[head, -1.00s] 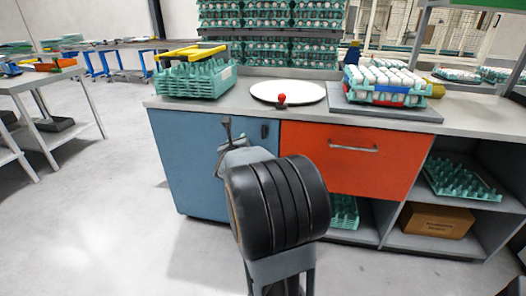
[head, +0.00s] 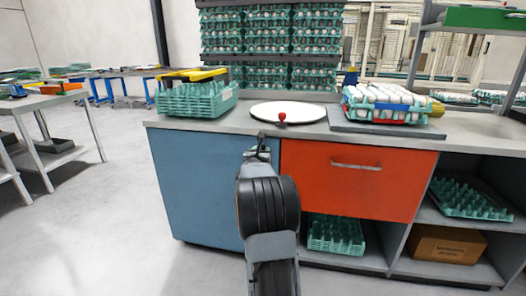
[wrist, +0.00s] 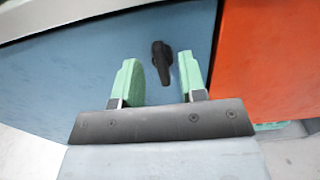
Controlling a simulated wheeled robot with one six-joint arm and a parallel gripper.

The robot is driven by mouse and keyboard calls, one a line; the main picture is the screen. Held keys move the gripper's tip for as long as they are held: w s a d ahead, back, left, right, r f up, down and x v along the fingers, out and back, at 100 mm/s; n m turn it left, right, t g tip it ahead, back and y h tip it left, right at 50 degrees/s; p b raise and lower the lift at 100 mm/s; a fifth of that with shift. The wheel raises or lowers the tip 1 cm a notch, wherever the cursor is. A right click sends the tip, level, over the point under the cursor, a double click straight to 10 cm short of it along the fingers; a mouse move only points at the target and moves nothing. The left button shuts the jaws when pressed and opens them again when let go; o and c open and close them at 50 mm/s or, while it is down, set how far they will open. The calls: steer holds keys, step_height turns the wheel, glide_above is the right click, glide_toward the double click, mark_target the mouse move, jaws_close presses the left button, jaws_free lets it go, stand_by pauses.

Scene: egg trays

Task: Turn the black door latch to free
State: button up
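The black door latch (wrist: 161,62) shows in the wrist view on the blue cabinet door (wrist: 90,70), close to the door's right edge. It stands upright with a slight tilt. My gripper (wrist: 160,78) has two green fingers, apart and empty, one on each side of the latch in the picture. Whether the fingertips reach as deep as the latch is hard to tell. In the head view my gripper (head: 262,146) is in front of the upper right of the blue door (head: 195,185), and my arm hides the latch.
An orange drawer (head: 350,190) with a metal handle is right of the blue door. The worktop above holds green trays (head: 195,101), a white round plate (head: 290,106) with a red knob (head: 282,118), and a tray of eggs (head: 385,104). Open shelves are at lower right.

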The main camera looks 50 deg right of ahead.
steer(key=shift+x, duration=1.25)
steer(key=shift+c, duration=0.2)
steer(key=c, duration=0.6)
